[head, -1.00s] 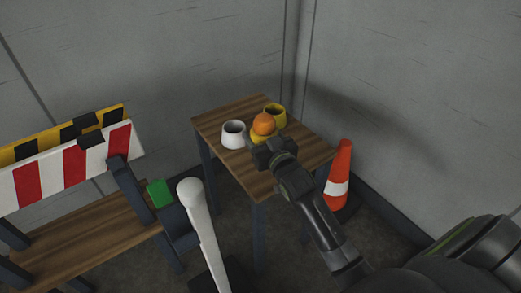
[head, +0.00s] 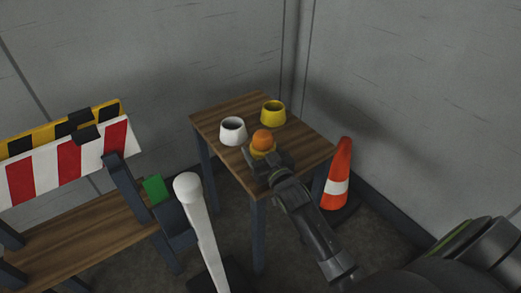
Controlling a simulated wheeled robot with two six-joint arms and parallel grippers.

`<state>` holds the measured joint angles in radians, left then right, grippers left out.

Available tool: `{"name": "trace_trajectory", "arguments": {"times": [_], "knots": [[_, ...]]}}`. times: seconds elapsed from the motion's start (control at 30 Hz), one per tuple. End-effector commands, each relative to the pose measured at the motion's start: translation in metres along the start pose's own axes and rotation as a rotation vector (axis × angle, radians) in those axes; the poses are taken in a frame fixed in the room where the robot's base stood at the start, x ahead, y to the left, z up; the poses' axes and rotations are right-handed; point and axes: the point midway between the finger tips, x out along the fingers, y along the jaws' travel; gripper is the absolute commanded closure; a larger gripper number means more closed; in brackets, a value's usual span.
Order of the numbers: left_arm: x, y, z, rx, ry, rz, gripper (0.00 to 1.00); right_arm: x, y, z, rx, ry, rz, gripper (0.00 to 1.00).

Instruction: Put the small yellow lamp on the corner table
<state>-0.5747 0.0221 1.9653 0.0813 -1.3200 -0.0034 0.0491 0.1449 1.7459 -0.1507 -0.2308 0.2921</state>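The small yellow lamp (head: 262,140), an orange dome on a yellow base, is at the front part of the wooden corner table (head: 225,158). My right gripper (head: 267,160) is at the near side of the lamp's base, its fingers close around it and partly hiding it. It appears shut on the base. The lamp looks upright, at or just above the tabletop; I cannot tell whether it touches. My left gripper is not in view.
A white pot (head: 233,131) and a yellow pot (head: 273,112) stand on the table behind the lamp. A traffic cone (head: 337,175) is right of the table. A white round-topped post (head: 198,220), a green block (head: 155,190), a wooden bench (head: 85,235) and striped barriers (head: 70,160) are left.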

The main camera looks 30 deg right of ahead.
Motion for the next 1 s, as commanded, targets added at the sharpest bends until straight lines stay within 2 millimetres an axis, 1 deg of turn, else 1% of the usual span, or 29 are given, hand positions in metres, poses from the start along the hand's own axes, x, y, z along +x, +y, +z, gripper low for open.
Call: {"name": "trace_trajectory", "arguments": {"times": [0.1, 0.13, 0.27, 0.53, 0.63, 0.67, 0.73, 0.77, 0.8, 1.0], "knots": [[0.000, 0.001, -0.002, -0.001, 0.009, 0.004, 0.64, 0.000, 0.000, 0.003, 0.000, 0.002, 0.000, 0.66], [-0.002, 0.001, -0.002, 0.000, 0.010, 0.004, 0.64, 0.000, 0.000, 0.003, 0.000, 0.000, 0.000, 0.31], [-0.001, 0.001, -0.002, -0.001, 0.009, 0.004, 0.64, 0.000, 0.000, 0.003, 0.000, 0.000, 0.000, 0.14], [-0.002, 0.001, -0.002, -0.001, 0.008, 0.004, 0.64, 0.000, 0.000, 0.002, 0.000, 0.000, 0.000, 0.13], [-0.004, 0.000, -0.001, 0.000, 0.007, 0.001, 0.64, 0.000, 0.000, -0.002, 0.000, 0.001, 0.000, 0.13], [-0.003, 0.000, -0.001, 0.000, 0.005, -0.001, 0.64, -0.003, 0.000, -0.001, 0.001, -0.001, 0.000, 0.13], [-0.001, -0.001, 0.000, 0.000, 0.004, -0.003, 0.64, -0.011, 0.000, 0.000, 0.001, -0.002, 0.000, 0.13], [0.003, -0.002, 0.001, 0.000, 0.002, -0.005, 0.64, -0.015, 0.000, 0.000, 0.001, -0.003, 0.000, 0.13], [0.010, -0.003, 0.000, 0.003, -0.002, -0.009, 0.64, -0.022, 0.000, -0.001, 0.001, -0.002, 0.001, 0.13], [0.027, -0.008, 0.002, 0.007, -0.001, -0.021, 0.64, -0.063, 0.000, -0.001, 0.002, -0.003, 0.002, 0.13]]}}
